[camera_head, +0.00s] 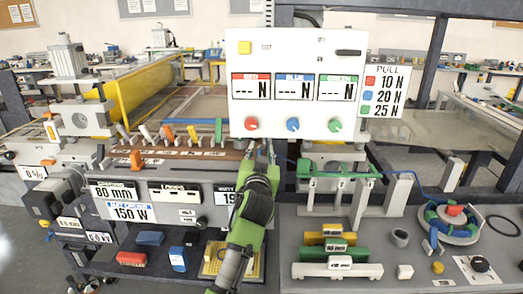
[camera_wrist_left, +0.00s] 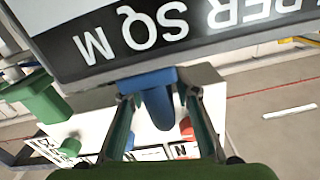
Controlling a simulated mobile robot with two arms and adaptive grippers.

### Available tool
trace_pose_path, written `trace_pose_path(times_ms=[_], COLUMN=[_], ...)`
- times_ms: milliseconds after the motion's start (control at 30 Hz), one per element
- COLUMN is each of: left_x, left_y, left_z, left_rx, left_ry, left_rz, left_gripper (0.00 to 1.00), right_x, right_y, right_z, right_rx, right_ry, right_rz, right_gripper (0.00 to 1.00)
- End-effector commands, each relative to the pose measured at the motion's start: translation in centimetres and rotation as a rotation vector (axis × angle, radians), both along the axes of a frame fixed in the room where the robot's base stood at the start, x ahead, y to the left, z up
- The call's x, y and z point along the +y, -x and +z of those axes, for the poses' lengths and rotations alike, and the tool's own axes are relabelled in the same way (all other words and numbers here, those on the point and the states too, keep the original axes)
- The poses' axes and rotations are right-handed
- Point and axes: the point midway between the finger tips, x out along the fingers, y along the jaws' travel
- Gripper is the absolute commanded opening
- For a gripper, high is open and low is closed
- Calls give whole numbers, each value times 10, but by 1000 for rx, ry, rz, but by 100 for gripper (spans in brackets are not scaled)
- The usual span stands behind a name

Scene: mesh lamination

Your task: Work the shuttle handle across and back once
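My left gripper (camera_head: 262,150) reaches up from the bottom of the head view, just below the white readout panel. In the left wrist view its two fingers (camera_wrist_left: 158,95) stand on either side of a blue peg-like handle (camera_wrist_left: 160,108) under a grey plate. Gaps show between fingers and peg, so the gripper looks open around it. In the head view the gripper hides this blue handle. An orange handle (camera_head: 136,158) sits on the brown rail (camera_head: 185,152) at the left. No label shows which one is the shuttle handle. My right gripper is not in view.
The white panel (camera_head: 297,55) with red, blue and green knobs overhangs the gripper. A green clamp (camera_head: 335,170) stands close to its right. The labelled bench front (camera_head: 175,215) lies left. Weight bars (camera_head: 337,268) and a ring-shaped fixture (camera_head: 450,222) stand on the right tray.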

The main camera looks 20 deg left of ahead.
Motion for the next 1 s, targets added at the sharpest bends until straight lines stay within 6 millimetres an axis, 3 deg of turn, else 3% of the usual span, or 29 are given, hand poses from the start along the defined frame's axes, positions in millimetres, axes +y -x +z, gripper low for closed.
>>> trace_pose_path(times_ms=[400, 1000], left_x=[-16, -18], left_y=[56, 63], left_z=[0, 0], left_rx=[0, 1], left_ry=[0, -1], left_rz=[-2, -2], left_gripper=[29, 29], right_x=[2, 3], right_y=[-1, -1], right_z=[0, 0], right_rx=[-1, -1], right_ry=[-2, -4], right_rz=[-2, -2], right_gripper=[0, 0])
